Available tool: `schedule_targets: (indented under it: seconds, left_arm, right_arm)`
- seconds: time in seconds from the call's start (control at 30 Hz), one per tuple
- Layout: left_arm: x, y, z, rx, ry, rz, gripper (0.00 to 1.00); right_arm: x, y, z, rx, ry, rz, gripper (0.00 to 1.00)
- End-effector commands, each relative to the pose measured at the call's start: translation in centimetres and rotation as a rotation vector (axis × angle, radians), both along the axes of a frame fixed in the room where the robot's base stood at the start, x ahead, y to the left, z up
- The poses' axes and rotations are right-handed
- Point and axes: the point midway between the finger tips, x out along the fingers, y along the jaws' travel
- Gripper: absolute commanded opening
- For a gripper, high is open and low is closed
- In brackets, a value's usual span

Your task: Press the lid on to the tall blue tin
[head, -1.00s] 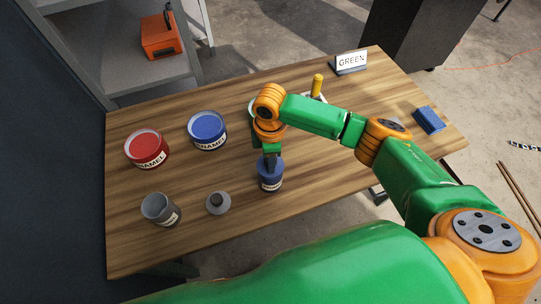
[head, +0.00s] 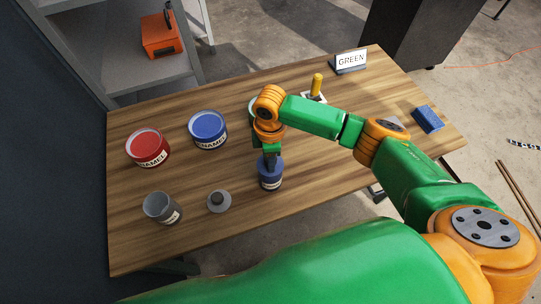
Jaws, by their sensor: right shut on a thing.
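The tall blue tin (head: 270,183) stands upright on the table, near the middle of its front half. My right gripper (head: 269,162) points down right over its top and is shut. The dark blue lid between its fingers is mostly hidden by the fingers, at the tin's mouth. I cannot tell whether the lid is fully seated or just resting on the rim. My left gripper is not in view.
Behind are red (head: 150,157) and blue (head: 209,142) enamel tins.

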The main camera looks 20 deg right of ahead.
Motion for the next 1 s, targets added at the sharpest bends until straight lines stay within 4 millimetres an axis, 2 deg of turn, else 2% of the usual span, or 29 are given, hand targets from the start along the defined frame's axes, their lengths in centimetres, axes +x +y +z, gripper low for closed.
schedule_targets:
  seconds: [0.13,0.17,0.27,0.3,0.5,0.53,0.6,0.87,1.0]
  left_arm:
    - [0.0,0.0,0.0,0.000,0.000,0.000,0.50]
    - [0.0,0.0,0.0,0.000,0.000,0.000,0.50]
    - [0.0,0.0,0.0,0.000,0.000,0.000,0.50]
    - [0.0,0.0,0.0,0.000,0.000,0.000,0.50]
    - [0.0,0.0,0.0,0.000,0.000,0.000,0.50]
    - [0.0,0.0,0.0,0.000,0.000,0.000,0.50]
    - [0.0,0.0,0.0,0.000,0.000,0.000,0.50]
    - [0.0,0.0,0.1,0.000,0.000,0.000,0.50]
    - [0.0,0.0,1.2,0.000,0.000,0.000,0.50]
  right_arm:
    - [0.0,0.0,0.0,0.000,0.000,0.000,0.00]
    - [0.0,0.0,0.0,0.000,0.000,0.000,0.45]
    - [0.0,0.0,0.0,0.000,0.000,0.000,0.72]
    - [0.0,0.0,0.0,0.000,0.000,0.000,0.77]
    - [0.0,0.0,0.0,0.000,0.000,0.000,0.77]
    - [0.0,0.0,0.0,0.000,0.000,0.000,0.83]
    - [0.0,0.0,0.0,0.000,0.000,0.000,1.00]
    - [0.0,0.0,0.1,0.000,0.000,0.000,1.00]
    - [0.0,0.0,1.1,-0.001,0.000,-0.001,1.00]
